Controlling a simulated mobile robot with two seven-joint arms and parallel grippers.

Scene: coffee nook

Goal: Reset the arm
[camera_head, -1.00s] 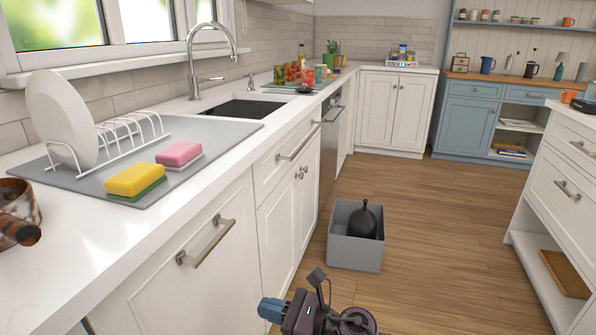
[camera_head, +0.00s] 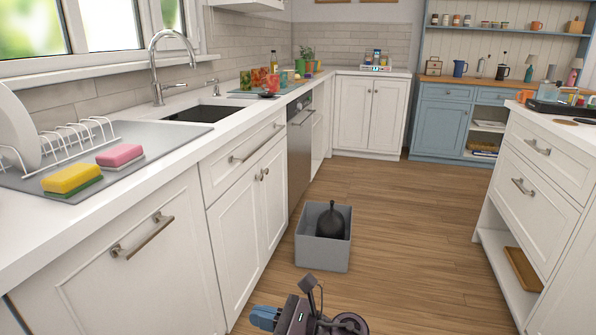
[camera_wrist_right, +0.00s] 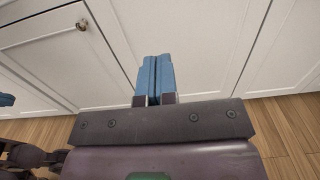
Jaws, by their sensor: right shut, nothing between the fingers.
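My right gripper (camera_head: 265,318) shows at the bottom of the head view, with blue fingers pointing left over the floor, beside the white base cabinets. In the right wrist view its two blue fingers (camera_wrist_right: 155,80) lie together, shut with nothing between them, in front of white cabinet doors (camera_wrist_right: 200,35). The fingers look apart from the doors, though the gap is hard to judge. My left gripper does not show in the head view. A blue piece and dark links at the left edge of the right wrist view may be part of my left arm; its jaws are not readable.
A grey bin (camera_head: 322,255) holding a dark rounded object (camera_head: 330,222) stands on the wooden floor ahead. White counter (camera_head: 150,155) with sink and dish rack (camera_head: 75,140) runs along the left. A white drawer unit (camera_head: 545,170) stands at right.

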